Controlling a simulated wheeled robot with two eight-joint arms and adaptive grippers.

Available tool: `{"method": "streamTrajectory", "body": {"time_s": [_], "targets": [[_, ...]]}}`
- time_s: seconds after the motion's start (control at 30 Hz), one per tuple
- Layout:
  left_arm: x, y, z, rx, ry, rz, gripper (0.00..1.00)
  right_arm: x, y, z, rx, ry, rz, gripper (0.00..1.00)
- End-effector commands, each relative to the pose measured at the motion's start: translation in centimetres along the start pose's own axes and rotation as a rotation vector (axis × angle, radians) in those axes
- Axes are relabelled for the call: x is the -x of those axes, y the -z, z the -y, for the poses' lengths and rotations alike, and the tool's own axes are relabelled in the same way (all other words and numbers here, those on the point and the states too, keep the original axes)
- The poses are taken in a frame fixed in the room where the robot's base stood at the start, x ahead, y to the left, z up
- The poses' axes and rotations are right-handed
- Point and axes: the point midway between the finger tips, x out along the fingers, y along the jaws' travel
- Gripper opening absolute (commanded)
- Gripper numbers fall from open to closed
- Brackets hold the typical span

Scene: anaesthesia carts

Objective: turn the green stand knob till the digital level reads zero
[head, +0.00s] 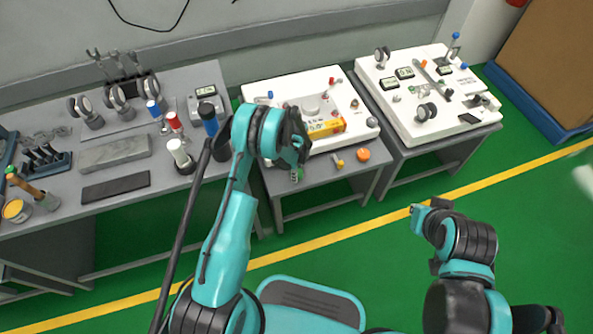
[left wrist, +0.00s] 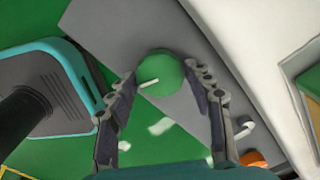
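The green stand knob (left wrist: 160,72) is round with a pale pointer line. In the left wrist view it lies between and slightly beyond the tips of my left gripper (left wrist: 161,80). The fingers are spread, with gaps beside the knob; whether either touches it is unclear. In the head view the knob (head: 296,175) is a small green patch at the middle bench's front edge, partly hidden by my left gripper (head: 298,162). A yellow bar, seemingly the digital level (head: 326,129), lies on the white stand; its reading is not legible. My right gripper (head: 427,207) hangs apart, right of the bench.
The white stand plate (head: 290,88) carries small knobs and fittings. An orange knob (head: 363,155) and a yellow-handled piece (head: 338,163) are at the bench's front right. The left bench (head: 112,208) holds bottles and tools; the right bench (head: 410,130) holds gauges. Green floor is clear in front.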

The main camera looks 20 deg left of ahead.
Motion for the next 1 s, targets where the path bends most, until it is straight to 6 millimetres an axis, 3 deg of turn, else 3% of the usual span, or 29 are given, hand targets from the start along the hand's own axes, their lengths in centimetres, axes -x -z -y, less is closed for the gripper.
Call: {"method": "streamTrajectory", "body": {"time_s": [0.33, 0.47, 0.8, 1.0], "targets": [[0.1, 0.0, 0.0, 0.001, 0.0, 0.0, 0.68, 0.0, 0.0, 0.0, 0.0, 0.0, 0.0, 0.0], [1.0, 0.0, 0.0, 0.001, 0.0, 0.0, 0.68, 0.0, 0.0, 0.0, 0.0, 0.0, 0.0, 0.0], [8.0, 0.0, 0.0, 0.0, 0.0, 0.0, 0.68, 0.0, 0.0, 0.0, 0.0, 0.0, 0.0, 0.0], [11.1, 0.0, 0.0, 0.0, 0.0, 0.0, 0.68, 0.0, 0.0, 0.0, 0.0, 0.0, 0.0, 0.0]]}}
